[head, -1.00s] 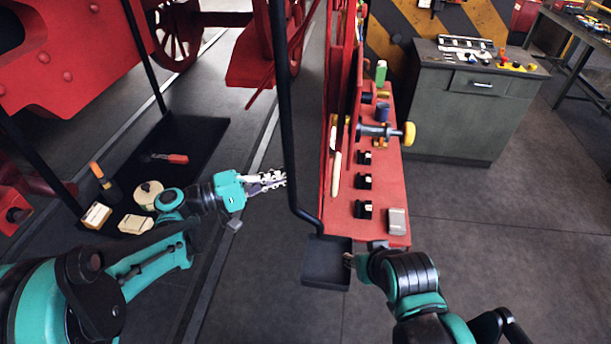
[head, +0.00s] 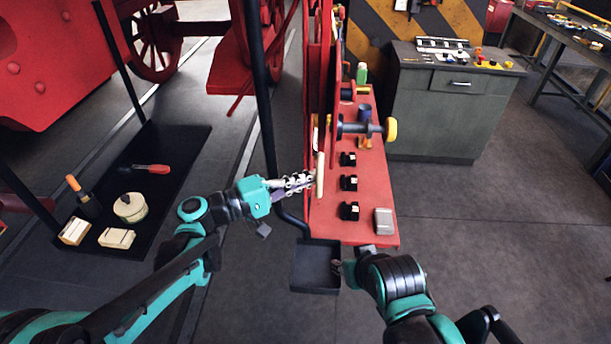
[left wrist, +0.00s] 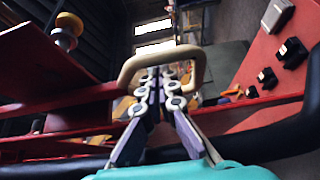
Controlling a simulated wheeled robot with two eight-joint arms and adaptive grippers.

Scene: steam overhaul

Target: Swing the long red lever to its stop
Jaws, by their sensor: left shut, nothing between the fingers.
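The red panel stand (head: 330,110) rises in the middle of the head view. A cream handle (head: 320,175) shows low on its left side. In the left wrist view a rounded cream loop handle (left wrist: 165,54) stands at a red bar (left wrist: 80,98), which seems to be the long red lever. My left gripper (head: 308,180) is shut and empty, right beside the handle. In the wrist view its fingertips (left wrist: 161,75) lie within the loop's outline; I cannot tell whether they touch it. My right gripper (head: 338,267) is beside the small black tray, its fingers too small to read.
A black post (head: 258,90) stands just left of the panel. The small black tray (head: 315,286) is below the red shelf (head: 375,190), which carries black clips and a grey block (head: 384,220). A floor mat (head: 175,165) with tools lies left. The floor at right is clear.

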